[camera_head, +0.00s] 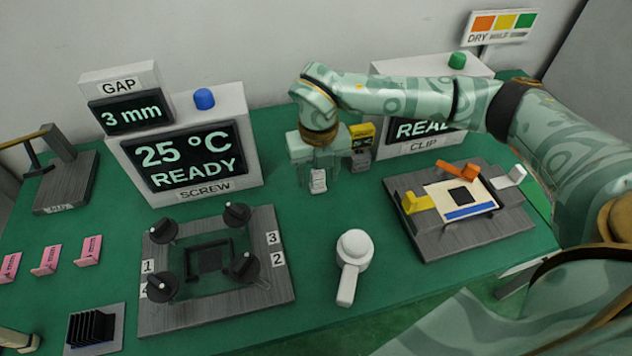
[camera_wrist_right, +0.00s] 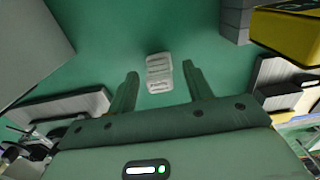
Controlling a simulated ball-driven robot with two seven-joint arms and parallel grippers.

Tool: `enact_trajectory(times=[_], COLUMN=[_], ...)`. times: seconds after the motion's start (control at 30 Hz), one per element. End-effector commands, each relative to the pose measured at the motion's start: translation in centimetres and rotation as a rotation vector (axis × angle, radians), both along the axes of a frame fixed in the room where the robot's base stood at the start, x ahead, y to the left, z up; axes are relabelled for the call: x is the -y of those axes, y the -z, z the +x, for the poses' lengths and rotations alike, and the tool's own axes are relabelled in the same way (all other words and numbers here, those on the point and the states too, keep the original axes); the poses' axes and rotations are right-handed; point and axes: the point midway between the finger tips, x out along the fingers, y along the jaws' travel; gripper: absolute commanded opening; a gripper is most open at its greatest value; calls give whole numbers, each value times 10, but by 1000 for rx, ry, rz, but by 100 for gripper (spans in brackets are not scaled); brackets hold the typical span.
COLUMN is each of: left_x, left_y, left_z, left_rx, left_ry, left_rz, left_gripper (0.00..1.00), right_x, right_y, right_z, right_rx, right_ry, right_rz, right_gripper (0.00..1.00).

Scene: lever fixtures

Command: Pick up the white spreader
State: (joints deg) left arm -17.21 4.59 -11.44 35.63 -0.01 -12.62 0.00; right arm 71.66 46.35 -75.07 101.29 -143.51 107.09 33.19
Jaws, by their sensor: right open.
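Two white things stand on the green table, and I cannot tell for sure which is the spreader. One is a small white block with a printed label (camera_head: 318,186), unreadable here, which also shows in the right wrist view (camera_wrist_right: 159,73). The other is a white tool with a round head and a straight handle (camera_head: 351,268), lying nearer the front edge. My right gripper (camera_head: 319,176) points down over the small block. In the right wrist view its open fingers (camera_wrist_right: 160,72) show on either side of the block, with gaps and no visible grip.
A black-and-yellow item (camera_head: 361,140) stands close to the right of my right gripper. The knob fixture (camera_head: 270,288) is at front left, the clip fixture (camera_head: 450,240) at right. The SCREW display box (camera_head: 235,110) stands behind left. Green table around the round-headed tool is clear.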

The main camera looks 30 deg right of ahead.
Motion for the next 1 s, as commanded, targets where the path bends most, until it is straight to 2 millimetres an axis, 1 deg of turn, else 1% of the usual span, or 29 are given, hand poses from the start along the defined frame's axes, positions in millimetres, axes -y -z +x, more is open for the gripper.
enact_trajectory(times=[0.03, 0.23, 0.27, 0.3, 0.37, 0.4, 0.67, 0.77, 0.87, 0.97, 1.0], left_x=[0, 0, 0, 0, 0, 0, 0, 0, 0, 0, 0], left_y=[3, 1, 1, 1, 1, 1, 1, 0, -5, -12, -16], left_z=[-1, 0, 0, 0, 0, 0, 0, 0, 2, 5, 7], left_rx=[-2, 0, 0, 0, 0, 0, -1, 0, 4, 11, 16], left_ry=[0, 0, 0, 0, 0, 0, 0, 0, 0, 0, 1], left_rz=[0, 0, 0, 0, 0, -1, -1, 0, 0, -1, 0], left_gripper=[49, 49, 49, 49, 49, 49, 49, 49, 49, 49, 49], right_x=[0, 0, 0, 0, 0, 0, 0, 0, 0, 0, 0], right_y=[6, 4, 4, 4, 4, 4, 4, 1, -9, -26, -34], right_z=[0, 0, 0, 0, 0, 0, 0, 0, 1, 1, 1], right_rx=[-2, 2, 2, 2, 2, 2, 2, 3, 5, 8, 9], right_ry=[0, 0, 0, 0, 0, 0, 0, 0, 0, 1, 1], right_rz=[1, 0, 0, 0, 0, 0, 0, 0, 1, 1, 1], right_gripper=[51, 51, 43, 31, 15, 4, 3, 3, 3, 3, 3])
